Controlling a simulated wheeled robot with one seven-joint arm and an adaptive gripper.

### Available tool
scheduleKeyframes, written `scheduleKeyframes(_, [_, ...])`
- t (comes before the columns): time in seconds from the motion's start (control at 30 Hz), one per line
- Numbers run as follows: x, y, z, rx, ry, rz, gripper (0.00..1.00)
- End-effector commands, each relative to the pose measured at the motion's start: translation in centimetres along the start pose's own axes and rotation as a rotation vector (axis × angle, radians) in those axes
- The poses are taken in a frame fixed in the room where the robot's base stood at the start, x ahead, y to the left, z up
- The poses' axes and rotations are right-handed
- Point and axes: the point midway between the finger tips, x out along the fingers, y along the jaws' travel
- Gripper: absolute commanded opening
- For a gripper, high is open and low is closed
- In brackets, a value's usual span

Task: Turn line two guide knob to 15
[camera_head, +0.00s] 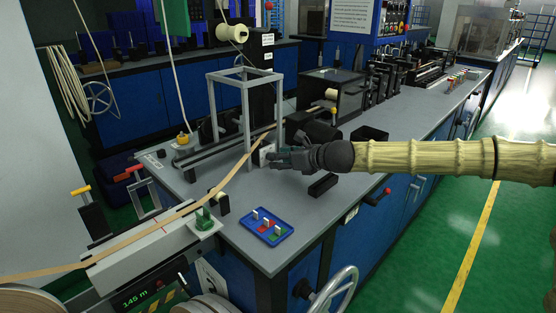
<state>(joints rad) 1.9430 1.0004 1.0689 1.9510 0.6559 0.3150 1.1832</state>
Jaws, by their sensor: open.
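My gripper (275,159) reaches in from the right, low over the grey bench, with its dark fingers pointing left. It is open. Just left of the fingertips is a small white plate (264,149) at the foot of the grey metal frame (247,110). It may be the guide knob's dial, but the knob itself is hidden by the fingers or too small to make out. I cannot read any marking on it, nor tell whether the fingers touch it. A tan tape (235,180) runs from the lower left up to the frame, close by.
A blue tray (268,238) with small coloured pieces lies at the bench's front corner. A black block (323,185) and dark open boxes (369,134) lie around my gripper.

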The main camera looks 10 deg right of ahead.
Motion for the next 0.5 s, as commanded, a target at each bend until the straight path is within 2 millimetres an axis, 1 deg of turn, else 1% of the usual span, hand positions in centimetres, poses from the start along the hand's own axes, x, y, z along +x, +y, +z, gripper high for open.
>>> scheduleKeyframes(0.03, [0.6,0.0,-0.1,0.0,0.002,0.001,0.42])
scheduleKeyframes(0.1, [1.1,0.1,-0.1,0.001,0.002,0.001,0.42])
scheduleKeyframes(0.2, [1.5,0.0,0.0,0.002,0.001,0.0,0.42])
scheduleKeyframes(0.5, [1.7,0.0,0.0,0.002,0.0,0.0,0.42])
